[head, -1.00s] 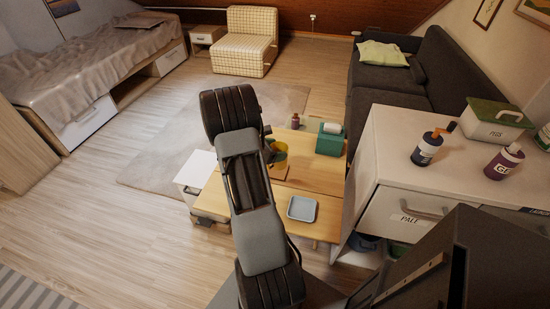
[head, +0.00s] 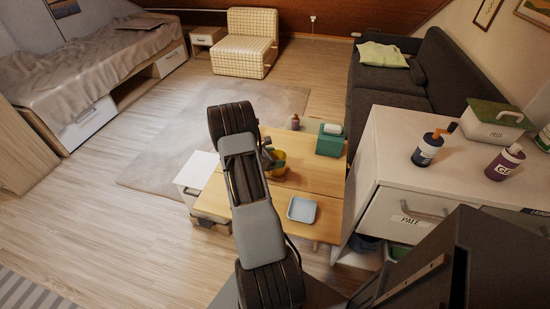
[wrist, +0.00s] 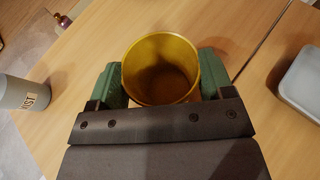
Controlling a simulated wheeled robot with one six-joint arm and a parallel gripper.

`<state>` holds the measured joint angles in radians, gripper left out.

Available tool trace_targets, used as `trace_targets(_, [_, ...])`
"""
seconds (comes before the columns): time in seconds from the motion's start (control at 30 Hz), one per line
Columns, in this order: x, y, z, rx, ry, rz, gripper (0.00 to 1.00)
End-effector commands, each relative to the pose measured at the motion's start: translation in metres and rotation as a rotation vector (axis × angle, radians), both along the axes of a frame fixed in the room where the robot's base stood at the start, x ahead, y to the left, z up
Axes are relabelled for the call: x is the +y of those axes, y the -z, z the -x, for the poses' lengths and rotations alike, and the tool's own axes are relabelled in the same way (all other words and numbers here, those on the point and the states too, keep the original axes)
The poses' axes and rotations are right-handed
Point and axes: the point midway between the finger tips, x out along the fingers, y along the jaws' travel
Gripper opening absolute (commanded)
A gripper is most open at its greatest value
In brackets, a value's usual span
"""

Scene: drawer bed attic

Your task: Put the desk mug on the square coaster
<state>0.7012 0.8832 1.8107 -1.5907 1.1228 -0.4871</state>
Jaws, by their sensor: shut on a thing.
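The yellow mug (wrist: 160,68) is upright between the green finger pads of my gripper (wrist: 161,84) in the wrist view, with its open rim facing the camera. My gripper is shut on it. In the head view the mug (head: 278,160) shows beside my arm, over the wooden table, partly covered by my arm and gripper. The square coaster cannot be made out clearly now; the mug and gripper cover the spot below. I cannot tell whether the mug's base touches anything.
A pale blue square tray (head: 302,209) lies on the table (head: 255,223) at the front. A green box (head: 330,140) and a small bottle (head: 295,122) stand at the back. A grey lettered cup (wrist: 22,93) stands left in the wrist view.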

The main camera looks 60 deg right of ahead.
Motion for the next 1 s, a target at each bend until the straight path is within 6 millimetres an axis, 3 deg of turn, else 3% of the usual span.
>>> trace_targets(0.2, [0.0, 0.004, 0.0, 0.0, 0.0, 0.001, 0.45])
trace_targets(0.23, [0.0, 0.004, 0.0, 0.0, 0.0, 0.0, 0.76])
trace_targets(0.47, [0.0, 0.003, 0.0, 0.0, 0.0, 0.0, 0.98])
trace_targets(0.8, [0.0, -0.004, 0.0, 0.0, 0.0, 0.0, 1.0])
trace_targets(1.0, [0.027, -0.013, -0.015, -0.001, -0.006, 0.002, 1.0])
